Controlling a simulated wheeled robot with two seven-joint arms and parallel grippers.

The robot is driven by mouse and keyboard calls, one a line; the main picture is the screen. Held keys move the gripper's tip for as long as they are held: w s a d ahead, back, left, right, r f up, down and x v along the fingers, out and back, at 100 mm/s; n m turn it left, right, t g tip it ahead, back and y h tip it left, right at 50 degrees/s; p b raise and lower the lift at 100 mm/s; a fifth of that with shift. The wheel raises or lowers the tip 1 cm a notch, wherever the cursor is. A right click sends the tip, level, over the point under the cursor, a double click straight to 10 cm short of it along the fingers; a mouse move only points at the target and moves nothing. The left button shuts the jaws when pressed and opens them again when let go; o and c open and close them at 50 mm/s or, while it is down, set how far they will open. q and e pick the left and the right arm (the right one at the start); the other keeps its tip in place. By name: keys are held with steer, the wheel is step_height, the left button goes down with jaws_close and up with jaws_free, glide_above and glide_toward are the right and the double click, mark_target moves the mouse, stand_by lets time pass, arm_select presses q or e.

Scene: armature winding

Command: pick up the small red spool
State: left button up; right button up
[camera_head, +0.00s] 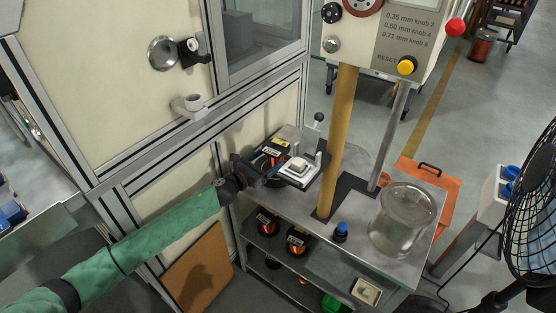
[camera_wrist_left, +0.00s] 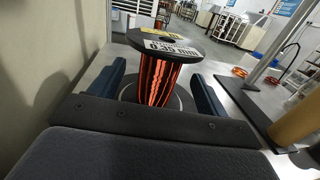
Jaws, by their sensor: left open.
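A spool of red-orange wire with black flanges and a label (camera_head: 269,157) stands on the grey table top, beside the cabinet. In the left wrist view the spool (camera_wrist_left: 153,82) stands upright, with a white and a yellow label on its top flange; the white one seems to read 0.35 mm. My left gripper (camera_head: 264,170) is at the spool. Its two blue fingers (camera_wrist_left: 158,92) are open, one on each side of the spool, with a visible gap at each side. My right gripper is not in view.
A white block-like fixture (camera_head: 299,169) stands just right of the spool, with a yellow post (camera_head: 340,140) beyond it. A glass jar (camera_head: 403,218) and a blue-capped item (camera_head: 341,231) stand farther right. More spools (camera_head: 298,240) sit on the lower shelf. The cabinet wall is close at left.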

mark_target(279, 151)
arm_select(q)
steer(key=shift+x, duration=0.85)
steer(key=shift+w+d, duration=0.15)
steer(key=shift+p+x, duration=1)
steer(key=shift+x, duration=1.25)
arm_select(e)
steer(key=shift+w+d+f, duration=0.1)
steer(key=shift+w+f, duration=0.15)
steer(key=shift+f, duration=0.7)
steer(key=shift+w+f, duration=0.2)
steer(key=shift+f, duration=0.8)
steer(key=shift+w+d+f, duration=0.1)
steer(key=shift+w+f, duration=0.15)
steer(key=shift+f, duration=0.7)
arm_select(q)
steer(key=shift+f, duration=0.15)
steer(key=c, duration=1.4)
steer(key=shift+c, duration=0.8)
steer(key=shift+r, duration=0.2)
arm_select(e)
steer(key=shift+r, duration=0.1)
